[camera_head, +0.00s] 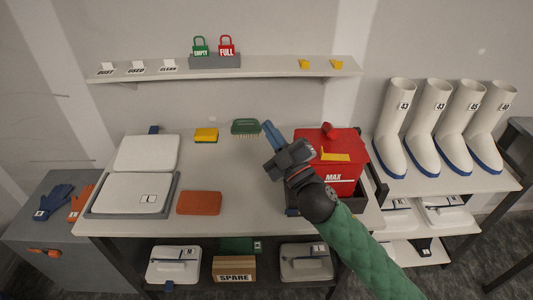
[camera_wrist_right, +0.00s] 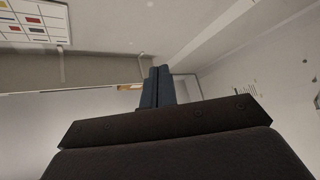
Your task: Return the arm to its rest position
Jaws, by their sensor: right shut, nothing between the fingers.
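My right arm, in a green sleeve, comes in from the lower right in the head view. Its gripper (camera_head: 270,131) is raised over the bench, left of the red MAX container (camera_head: 340,178), and points up and away. Its blue fingers are together with nothing between them. In the right wrist view the shut fingers (camera_wrist_right: 157,86) stand against a wall and ceiling. My left gripper is not in view.
The bench (camera_head: 240,215) carries white cases (camera_head: 147,154), an orange block (camera_head: 199,203), a yellow sponge (camera_head: 206,135) and a green brush (camera_head: 245,127). A wall shelf (camera_head: 265,68) hangs behind. White boots (camera_head: 433,115) stand at right. The bench's front middle is clear.

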